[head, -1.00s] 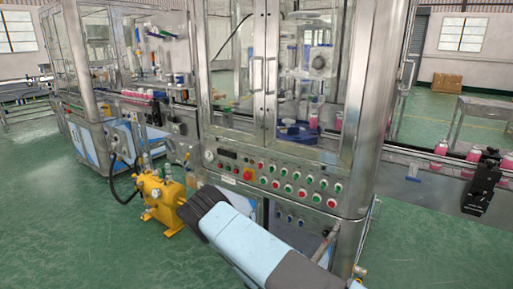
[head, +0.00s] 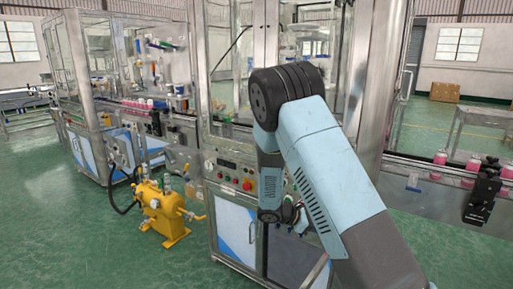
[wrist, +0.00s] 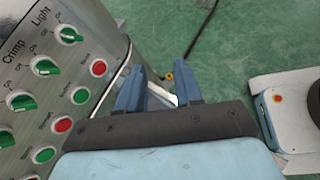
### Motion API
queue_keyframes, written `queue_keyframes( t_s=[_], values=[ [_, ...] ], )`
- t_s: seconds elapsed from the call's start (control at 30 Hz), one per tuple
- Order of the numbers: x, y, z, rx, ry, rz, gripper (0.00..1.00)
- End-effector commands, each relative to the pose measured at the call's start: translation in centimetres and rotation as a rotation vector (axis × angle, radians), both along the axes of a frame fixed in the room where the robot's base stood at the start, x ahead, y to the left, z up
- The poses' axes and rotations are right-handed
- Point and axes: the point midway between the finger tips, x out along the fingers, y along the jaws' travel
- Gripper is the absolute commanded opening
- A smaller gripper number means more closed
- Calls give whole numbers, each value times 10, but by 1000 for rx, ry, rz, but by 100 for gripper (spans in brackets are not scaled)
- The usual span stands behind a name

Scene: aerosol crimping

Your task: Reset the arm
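In the head view, my pale blue and dark grey arm is bent in front of the crimping machine (head: 226,230). Its elbow is high and its forearm hangs down before the control panel (head: 222,170). My gripper (wrist: 162,82) shows in the wrist view with its two blue fingers apart and nothing clearly held between them. Green floor shows past the fingertips. The control panel (wrist: 40,100) with green knobs and red and green buttons is close to the left of the fingers. In the head view the gripper is mostly hidden by my arm.
A yellow pump unit (head: 160,208) stands on the floor left of the machine. A conveyor (head: 425,172) with pink cans (head: 440,158) runs to the right, with a black device (head: 483,195) on its side. Open green floor (head: 60,230) lies at the front left.

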Motion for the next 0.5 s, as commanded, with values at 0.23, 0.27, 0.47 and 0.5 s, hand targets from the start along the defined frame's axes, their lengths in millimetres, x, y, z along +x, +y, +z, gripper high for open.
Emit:
queue_keyframes(
  t_s=[0.23,0.27,0.47,0.5],
  values=[
    [-28,-16,58,172,-133,-180,35],
    [-32,-17,64,191,-149,-201,35],
    [-58,-26,105,325,-253,-337,35],
    [-64,-27,113,352,-275,-362,35]
  ],
)
